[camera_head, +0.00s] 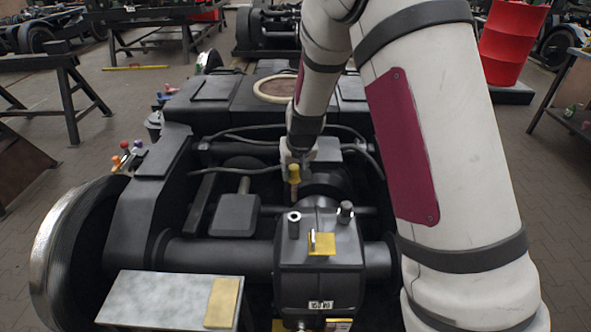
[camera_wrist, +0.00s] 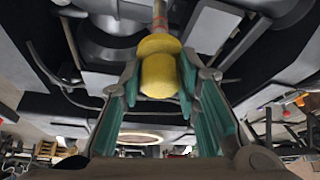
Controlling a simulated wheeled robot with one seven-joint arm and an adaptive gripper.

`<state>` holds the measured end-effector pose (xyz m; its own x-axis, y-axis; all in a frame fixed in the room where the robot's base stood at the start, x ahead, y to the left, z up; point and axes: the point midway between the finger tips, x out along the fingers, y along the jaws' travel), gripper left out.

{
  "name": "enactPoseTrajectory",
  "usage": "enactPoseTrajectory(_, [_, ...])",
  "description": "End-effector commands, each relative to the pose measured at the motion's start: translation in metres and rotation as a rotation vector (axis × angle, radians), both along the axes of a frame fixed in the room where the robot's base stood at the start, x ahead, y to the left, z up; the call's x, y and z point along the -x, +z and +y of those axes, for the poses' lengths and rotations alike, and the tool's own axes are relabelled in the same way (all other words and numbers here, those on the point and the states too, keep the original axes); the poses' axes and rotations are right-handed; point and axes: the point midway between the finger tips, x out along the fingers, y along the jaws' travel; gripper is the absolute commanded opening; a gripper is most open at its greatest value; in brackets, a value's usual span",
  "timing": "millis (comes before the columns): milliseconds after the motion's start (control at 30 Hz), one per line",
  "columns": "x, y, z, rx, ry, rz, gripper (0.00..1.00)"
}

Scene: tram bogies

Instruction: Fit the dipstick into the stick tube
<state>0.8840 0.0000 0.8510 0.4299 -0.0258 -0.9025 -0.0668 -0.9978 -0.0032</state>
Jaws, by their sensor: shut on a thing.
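My gripper (camera_head: 293,160) is shut on the yellow knob of the dipstick (camera_head: 294,174). The wrist view shows the knob of the dipstick (camera_wrist: 160,75) between the teal finger pads of my gripper (camera_wrist: 160,66), with a reddish-brown shank leading away from it. In the head view the dipstick hangs knob-up behind and above the dark gearbox housing. Two short upright tubes stand on its top: a left tube (camera_head: 294,226) and a right tube (camera_head: 346,211). I cannot tell which is the stick tube. The dipstick's thin lower end is not clearly visible.
The gearbox housing (camera_head: 318,270) carries a yellow plate (camera_head: 322,250) between the tubes. Black cables (camera_head: 245,168) and frame beams lie around my gripper. A red drum (camera_head: 512,42) stands back right.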

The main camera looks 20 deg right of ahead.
Motion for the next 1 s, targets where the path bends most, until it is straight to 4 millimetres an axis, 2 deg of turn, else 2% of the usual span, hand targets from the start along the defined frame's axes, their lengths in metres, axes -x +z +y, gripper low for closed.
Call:
enactPoseTrajectory(267, [0.000,0.000,0.000,0.001,0.000,-0.001,0.00])
enactPoseTrajectory(433, [0.000,-0.007,0.000,0.000,0.000,0.000,0.00])
enactPoseTrajectory(1000, [-0.001,-0.053,0.000,0.000,0.000,-0.001,0.00])
